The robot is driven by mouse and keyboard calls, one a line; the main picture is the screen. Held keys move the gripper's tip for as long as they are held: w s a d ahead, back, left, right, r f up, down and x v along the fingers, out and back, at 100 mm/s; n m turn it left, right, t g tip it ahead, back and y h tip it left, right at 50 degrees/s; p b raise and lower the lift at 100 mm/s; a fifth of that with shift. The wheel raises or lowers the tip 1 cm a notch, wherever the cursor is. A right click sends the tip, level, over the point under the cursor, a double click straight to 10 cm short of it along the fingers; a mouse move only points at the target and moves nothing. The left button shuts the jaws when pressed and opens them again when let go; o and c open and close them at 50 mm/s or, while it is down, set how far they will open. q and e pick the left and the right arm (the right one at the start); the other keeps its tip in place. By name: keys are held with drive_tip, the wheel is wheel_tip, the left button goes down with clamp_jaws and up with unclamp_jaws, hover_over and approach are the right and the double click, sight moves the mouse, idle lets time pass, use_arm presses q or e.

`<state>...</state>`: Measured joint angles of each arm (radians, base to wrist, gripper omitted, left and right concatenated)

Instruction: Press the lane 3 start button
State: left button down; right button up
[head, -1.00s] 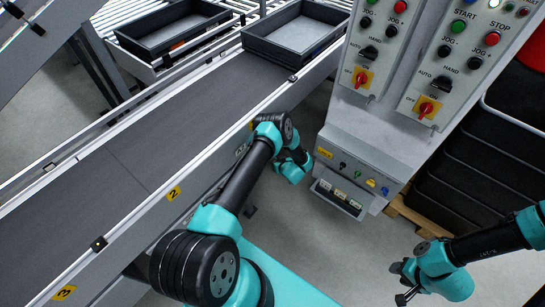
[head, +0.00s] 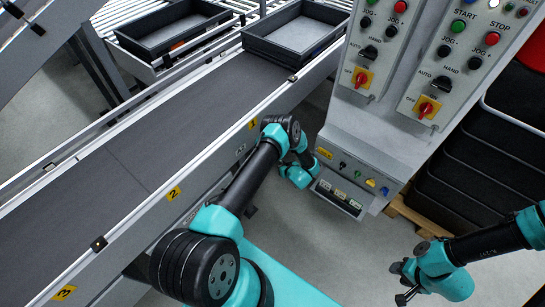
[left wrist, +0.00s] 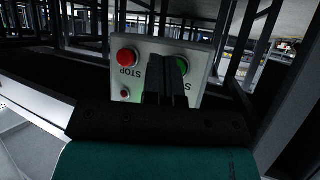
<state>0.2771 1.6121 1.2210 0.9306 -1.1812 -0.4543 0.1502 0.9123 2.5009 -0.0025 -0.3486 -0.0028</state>
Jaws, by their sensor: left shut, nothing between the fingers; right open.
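In the left wrist view a grey button box (left wrist: 148,50) shows upside down, with a red STOP button (left wrist: 127,57) and a green button (left wrist: 183,63) beside START lettering. No lane number is readable on it. My left gripper (left wrist: 166,66) is shut and empty, its fingers in front of the box and partly covering the green button. I cannot tell whether they touch it. In the head view my left wrist (head: 299,172) is beside the conveyor; its fingertips are hidden. My right gripper (head: 403,284) is open and empty at lower right, over the floor.
A conveyor (head: 130,150) with yellow labels 1, 2 and 3 crosses the left side. A control cabinet (head: 365,130) with START and STOP buttons stands at upper right. Dark crates (head: 480,165) are stacked beside it. Dark metal struts surround the button box in the wrist view.

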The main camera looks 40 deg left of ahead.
use_arm(q)
drive_tip(key=shift+d, duration=1.15)
drive_tip(key=shift+r, duration=0.1)
drive_tip(key=s+d+r+m+h, duration=0.6)
drive_tip(key=s+d+r+h, duration=0.15)
drive_tip(key=r+h, duration=0.2)
drive_tip(key=s+d+r+m+g+h, duration=0.2)
drive_tip(key=s+r, duration=0.4)
drive_tip(key=s, duration=0.3)
drive_tip(key=s+d+r+m+g+h, duration=0.2)
drive_tip(key=s+d+r+g+h, duration=0.1)
drive_tip(key=s+r, duration=0.4)
drive_tip(key=s+d, duration=0.1)
drive_tip(key=s, duration=0.2)
drive_tip(key=shift+s+d+r, duration=0.15)
drive_tip(key=shift+s+r, duration=0.05)
use_arm(e)
drive_tip(key=shift+c, duration=0.3)
